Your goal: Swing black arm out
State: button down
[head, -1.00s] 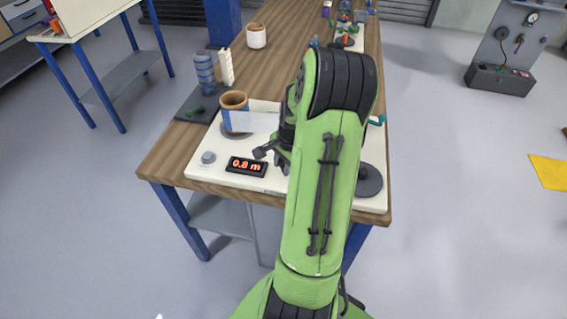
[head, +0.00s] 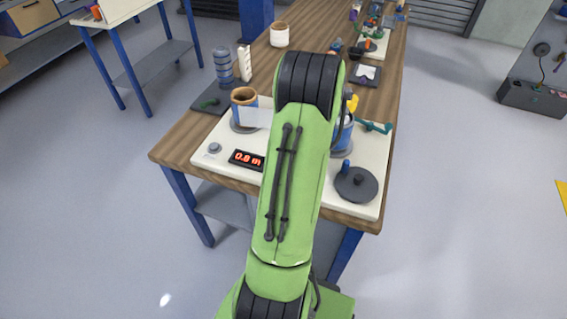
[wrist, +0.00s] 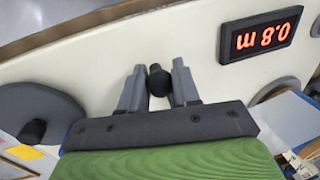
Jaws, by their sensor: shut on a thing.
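In the wrist view my gripper (wrist: 160,80) is shut on a small black knob (wrist: 159,82), which sits between its two grey fingertips above the cream board. The knob looks like the end of the black arm; the rest of that arm is hidden. In the head view my green arm covers the gripper and the black arm. The cream board (head: 215,165) carries a red-lit display (head: 247,160) reading 0.8 m.
A brown-topped roller (head: 244,97) with a pale film strip (head: 257,118) stands left. A blue roller (head: 345,134) stands right, partly behind my arm. A dark disc (head: 357,186) with a blue handle is front right. Grey stacked rings (head: 223,68) stand behind.

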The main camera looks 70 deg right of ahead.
jog(key=shift+s+d+n, duration=0.1)
jog(key=shift+s+n, duration=0.1)
jog(key=shift+n, duration=0.2)
jog(key=c, duration=0.8)
grip_release()
jog(key=shift+s, duration=0.1)
jog(key=s+r+p, duration=0.1)
jog(key=r, duration=0.4)
jog(key=s+r+p, duration=0.1)
jog(key=r, duration=0.4)
jog(key=s+r+p, duration=0.1)
jog(key=r+p, duration=0.1)
jog(key=r, duration=0.3)
jog(key=shift+d+r, duration=0.1)
jog(key=shift+r, duration=0.2)
